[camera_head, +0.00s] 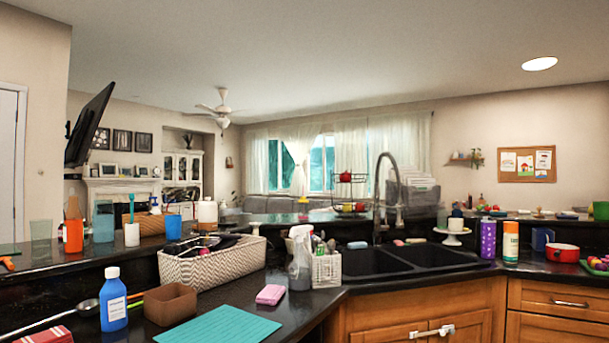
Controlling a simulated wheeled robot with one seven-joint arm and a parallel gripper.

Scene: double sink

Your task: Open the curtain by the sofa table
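Sheer white curtains hang over the wide window on the far wall. The left curtain (258,163) covers the window's left end, and a wider curtain (400,148) covers its right part. Bare panes (320,163) show between them. A grey sofa (285,204) stands low beneath the window, mostly hidden by the counter. I cannot make out a sofa table. My gripper is not in view.
A dark counter with a double sink (385,262) crosses in front of me, with wooden cabinets (420,318) below. A woven basket (212,262), spray bottle (300,258) and blue bottle (113,300) stand on it. A raised ledge lies behind.

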